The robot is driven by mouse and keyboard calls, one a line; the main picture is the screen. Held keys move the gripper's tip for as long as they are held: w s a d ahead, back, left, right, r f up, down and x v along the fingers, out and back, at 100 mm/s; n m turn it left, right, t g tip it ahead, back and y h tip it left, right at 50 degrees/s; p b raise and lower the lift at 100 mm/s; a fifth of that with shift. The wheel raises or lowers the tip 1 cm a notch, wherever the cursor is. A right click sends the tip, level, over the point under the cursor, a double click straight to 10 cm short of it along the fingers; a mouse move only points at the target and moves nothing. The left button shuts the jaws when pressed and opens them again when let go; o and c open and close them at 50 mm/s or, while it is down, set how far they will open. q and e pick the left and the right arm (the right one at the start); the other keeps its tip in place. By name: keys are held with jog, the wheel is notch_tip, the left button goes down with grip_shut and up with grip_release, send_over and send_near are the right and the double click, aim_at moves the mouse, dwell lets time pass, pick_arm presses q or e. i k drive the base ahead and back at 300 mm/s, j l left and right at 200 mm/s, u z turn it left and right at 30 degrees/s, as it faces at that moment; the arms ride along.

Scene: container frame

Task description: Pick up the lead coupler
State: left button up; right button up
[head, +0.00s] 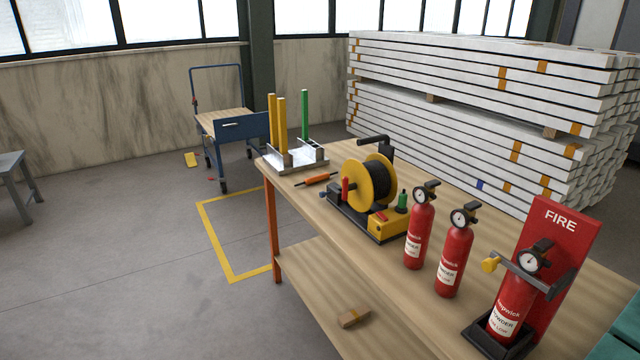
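An orange piece with dark ends (317,179) lies on the workbench (470,218), between the metal tray and the cable reel; it may be the lead coupler, but it is too small to be sure. The yellow cable reel (352,187) with black cable stands on a black base. A yellow box (385,229) with a green-and-black upright piece (402,202) is at the base's right end. A red upright piece (345,190) stands in front of the reel. Neither of my grippers is in view.
Two red extinguishers (419,236) stand right of the reel; another stands in a red FIRE stand (563,235). A metal tray (292,160) holds yellow and green posts. A small block (354,317) lies on the lower shelf. A blue cart (232,127) and stacked white beams (470,110) stand behind.

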aim_at(311, 180)
jog(key=i+j+z, duration=0.15)
jog(key=i+z, duration=0.15)
jog(key=z, duration=0.15)
jog(key=i+j+z, duration=0.2)
jog(key=z, duration=0.25)
jog(key=j, duration=0.05)
